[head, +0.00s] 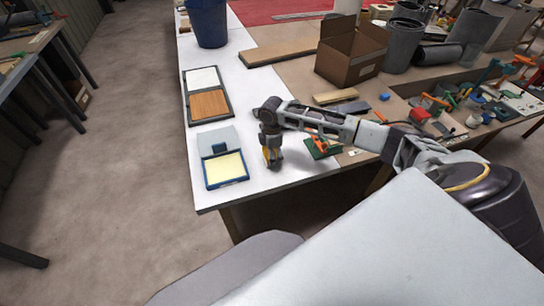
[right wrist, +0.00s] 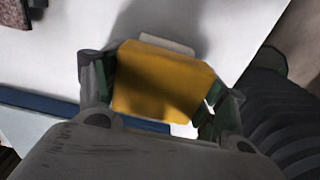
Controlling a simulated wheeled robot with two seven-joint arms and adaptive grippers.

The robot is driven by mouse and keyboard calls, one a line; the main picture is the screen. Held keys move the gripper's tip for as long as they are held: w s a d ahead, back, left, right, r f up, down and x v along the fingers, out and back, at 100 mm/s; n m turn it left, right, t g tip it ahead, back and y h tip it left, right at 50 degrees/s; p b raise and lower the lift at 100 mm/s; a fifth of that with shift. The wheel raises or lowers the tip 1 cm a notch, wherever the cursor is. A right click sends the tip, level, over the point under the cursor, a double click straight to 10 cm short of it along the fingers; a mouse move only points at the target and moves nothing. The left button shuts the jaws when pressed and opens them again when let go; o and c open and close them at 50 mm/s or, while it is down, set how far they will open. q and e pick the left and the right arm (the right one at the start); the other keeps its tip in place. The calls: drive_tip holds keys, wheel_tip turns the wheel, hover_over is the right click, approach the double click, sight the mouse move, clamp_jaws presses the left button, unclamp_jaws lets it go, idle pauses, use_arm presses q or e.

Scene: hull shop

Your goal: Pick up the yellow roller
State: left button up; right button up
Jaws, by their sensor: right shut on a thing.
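The yellow roller (right wrist: 160,82) sits between the two fingers of my right gripper (right wrist: 162,100) in the right wrist view. The fingers are shut on its sides. In the head view my right gripper (head: 271,158) points down over the white table top, just right of the blue-framed tray (head: 207,178). Only a little yellow of the roller (head: 266,156) shows there, the rest being hidden by the gripper. I cannot tell whether the roller touches the table. My left gripper is in neither view.
A dark-framed tray (head: 188,103) with white and wood-brown panels lies farther back. A green tray with orange parts (head: 321,147) is right of the gripper. A blue bin (head: 209,24) and cardboard box (head: 350,58) stand behind. White table surface (head: 262,82) is clear between.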

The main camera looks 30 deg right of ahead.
drive_tip(key=c, duration=0.3)
drive_tip(key=shift+r, duration=0.1)
drive_tip(key=shift+r, duration=4.95)
